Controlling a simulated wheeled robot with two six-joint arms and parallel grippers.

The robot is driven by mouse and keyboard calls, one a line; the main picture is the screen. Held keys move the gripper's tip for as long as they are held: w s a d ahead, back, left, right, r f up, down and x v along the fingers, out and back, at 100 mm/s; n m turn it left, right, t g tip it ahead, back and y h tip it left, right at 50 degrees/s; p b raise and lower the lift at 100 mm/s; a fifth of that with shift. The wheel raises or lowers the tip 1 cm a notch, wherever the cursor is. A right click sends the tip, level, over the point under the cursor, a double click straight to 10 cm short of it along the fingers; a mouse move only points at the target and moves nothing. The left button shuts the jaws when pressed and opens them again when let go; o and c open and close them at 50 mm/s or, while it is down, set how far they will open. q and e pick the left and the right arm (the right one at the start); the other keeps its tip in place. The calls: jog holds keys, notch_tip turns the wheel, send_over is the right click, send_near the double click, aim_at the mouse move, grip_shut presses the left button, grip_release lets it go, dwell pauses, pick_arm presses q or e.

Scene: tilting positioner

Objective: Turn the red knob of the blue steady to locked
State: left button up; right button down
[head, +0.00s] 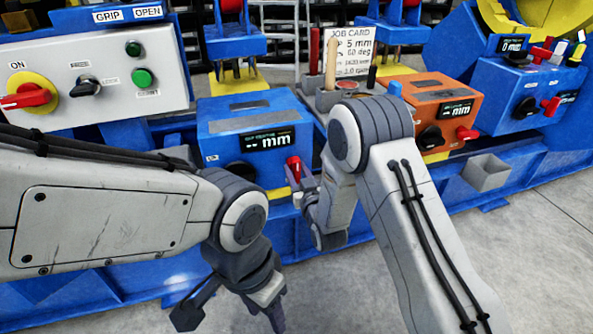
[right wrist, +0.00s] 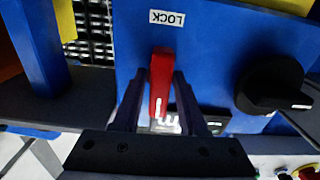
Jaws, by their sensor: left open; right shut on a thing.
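The blue steady (head: 225,126) is a blue box with a dark "mm" display, left of centre in the head view. Its red knob (head: 294,167) is at the right of its front face. My right gripper (head: 304,190) is at this knob, mostly hidden behind my arm. In the right wrist view the red knob (right wrist: 160,80) stands between the two fingers, which are shut on it. It lies lengthwise between the fingers, with a white mark near its lower end. An upside-down LOCK label (right wrist: 167,17) is above it. My left gripper (head: 232,316) is open and empty, low in front.
A black knob (right wrist: 270,85) is right of the red one in the right wrist view. An orange box (head: 425,105) with its own red knob stands to the right. A grey control panel (head: 90,80) is at left. Open floor (head: 530,230) lies at lower right.

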jog(key=shift+m, duration=0.3)
jog(key=c, duration=0.7)
grip_release()
jog(key=shift+p+v, duration=1.4)
jog(key=shift+v, duration=3.85)
